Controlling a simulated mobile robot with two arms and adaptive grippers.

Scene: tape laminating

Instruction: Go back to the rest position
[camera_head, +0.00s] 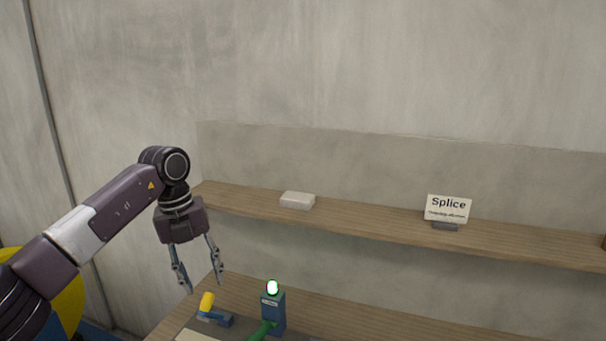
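My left gripper (202,280) hangs fingers down at the left end of the wooden bench (358,322). Its two fingers are spread apart with nothing between them. It is above and left of a small blue tool with a yellow roller-like end (207,302). A blue block with a lit white-green lamp on top (273,310) stands to the right of it, with a green piece (262,330) at its front. My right gripper is not in the picture.
A wooden shelf (370,225) runs along the wall behind the bench. It holds a white box (297,200) and a "Splice" sign (448,209). A yellow and blue object (68,306) shows at the lower left, partly behind my arm. The bench's right part in view is clear.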

